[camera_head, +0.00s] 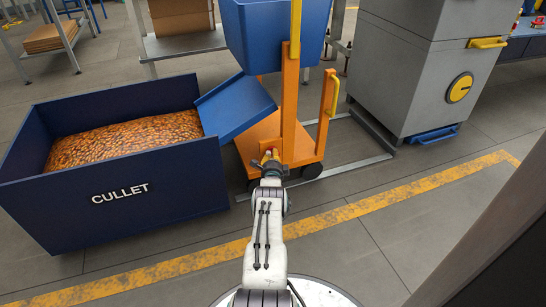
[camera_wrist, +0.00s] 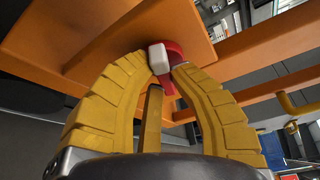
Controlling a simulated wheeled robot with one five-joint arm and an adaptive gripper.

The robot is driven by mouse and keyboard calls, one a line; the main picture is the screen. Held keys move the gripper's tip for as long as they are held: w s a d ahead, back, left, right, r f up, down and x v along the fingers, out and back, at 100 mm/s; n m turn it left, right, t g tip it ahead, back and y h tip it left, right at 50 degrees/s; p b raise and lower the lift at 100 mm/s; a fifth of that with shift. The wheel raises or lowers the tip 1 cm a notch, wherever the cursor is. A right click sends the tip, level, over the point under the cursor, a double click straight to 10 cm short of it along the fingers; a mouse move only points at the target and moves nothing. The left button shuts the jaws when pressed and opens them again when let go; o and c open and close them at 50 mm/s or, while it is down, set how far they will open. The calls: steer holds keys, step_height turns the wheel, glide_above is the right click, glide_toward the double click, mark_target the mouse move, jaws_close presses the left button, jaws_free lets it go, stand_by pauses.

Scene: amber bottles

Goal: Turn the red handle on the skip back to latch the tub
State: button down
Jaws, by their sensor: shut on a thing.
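The skip has an orange frame (camera_head: 289,110) with a blue tub (camera_head: 270,35) on top, which looks upright. In the wrist view the red handle (camera_wrist: 168,85) shows under an orange part of the frame (camera_wrist: 110,35), beside a small white block (camera_wrist: 158,57). My gripper (camera_head: 269,157) reaches the lower front of the frame. In the wrist view its yellow fingers close around the red handle, partly covering it. In the head view the handle is mostly hidden by my gripper. I cannot tell how far the handle is turned.
A dark blue CULLET bin (camera_head: 120,198) full of amber pieces (camera_head: 125,138) stands left of the skip, with a blue chute (camera_head: 236,106) between them. A grey cabinet (camera_head: 415,75) stands at right. A yellow floor line (camera_head: 340,216) crosses in front, with clear floor around it.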

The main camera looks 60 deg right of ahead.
steer(key=shift+w+m, duration=0.1)
steer(key=shift+m, duration=0.3)
steer(key=c, duration=1.1)
jaws_free()
steer(key=shift+a, duration=0.2)
steer(key=v, duration=1.1)
steer(key=shift+s+a+r, duration=0.25)
steer(key=shift+s, duration=0.05)
steer(key=shift+o, duration=0.3)
